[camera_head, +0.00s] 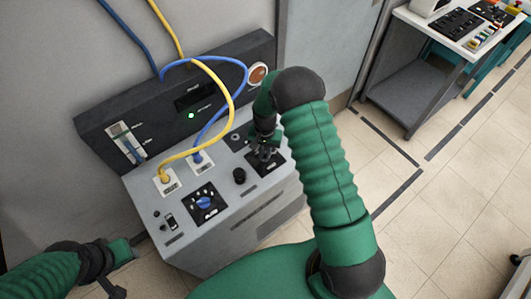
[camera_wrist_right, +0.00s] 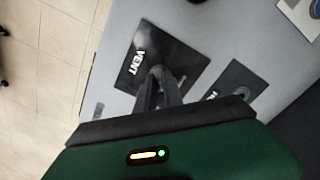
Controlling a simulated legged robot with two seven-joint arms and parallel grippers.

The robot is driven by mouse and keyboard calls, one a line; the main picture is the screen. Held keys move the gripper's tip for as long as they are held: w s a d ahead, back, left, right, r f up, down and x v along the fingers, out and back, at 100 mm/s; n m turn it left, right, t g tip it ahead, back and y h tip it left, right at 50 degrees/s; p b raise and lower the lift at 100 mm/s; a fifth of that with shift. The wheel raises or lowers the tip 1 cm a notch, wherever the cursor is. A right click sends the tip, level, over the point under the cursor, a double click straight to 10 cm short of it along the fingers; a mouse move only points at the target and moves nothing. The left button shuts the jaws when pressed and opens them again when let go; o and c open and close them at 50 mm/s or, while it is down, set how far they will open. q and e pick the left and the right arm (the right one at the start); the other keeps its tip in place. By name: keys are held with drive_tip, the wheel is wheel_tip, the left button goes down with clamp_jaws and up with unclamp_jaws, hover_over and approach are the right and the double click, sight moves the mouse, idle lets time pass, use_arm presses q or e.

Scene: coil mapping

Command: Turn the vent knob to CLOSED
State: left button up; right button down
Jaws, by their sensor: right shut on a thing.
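The vent plate (camera_head: 274,166) is a black square on the grey console's top, at its right side. In the right wrist view the plate (camera_wrist_right: 150,50) carries the white word VENT. My right gripper (camera_head: 264,150) reaches down over this plate from above. In the right wrist view its fingers (camera_wrist_right: 159,80) are shut on the vent knob, which they mostly hide. I cannot read the knob's pointer or the position labels. My left gripper (camera_head: 117,270) hangs at the lower left, apart from the console; its finger opening does not show clearly.
The console (camera_head: 232,200) also bears a blue knob (camera_head: 204,202) on a black plate and a small black knob (camera_head: 239,175). A yellow cable (camera_head: 231,105) and a blue cable (camera_head: 213,130) arch over it. A round orange button (camera_head: 257,75) is on the back panel.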

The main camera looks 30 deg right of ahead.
sight(265, 154)
drive_tip(key=n, duration=0.4)
drive_tip(key=shift+w+n+b, duration=0.15)
drive_tip(key=shift+n+b, duration=0.15)
drive_tip(key=shift+r+n, duration=0.1)
drive_tip(key=shift+n, duration=2.4)
drive_tip(key=c, duration=1.7)
unclamp_jaws()
drive_tip(key=shift+o, duration=1.2)
drive_tip(key=shift+s, duration=0.2)
drive_tip(key=shift+r, duration=0.1)
wheel_tip(265, 154, up, 17)
drive_tip(key=b, duration=0.2)
drive_tip(key=shift+f, duration=0.2)
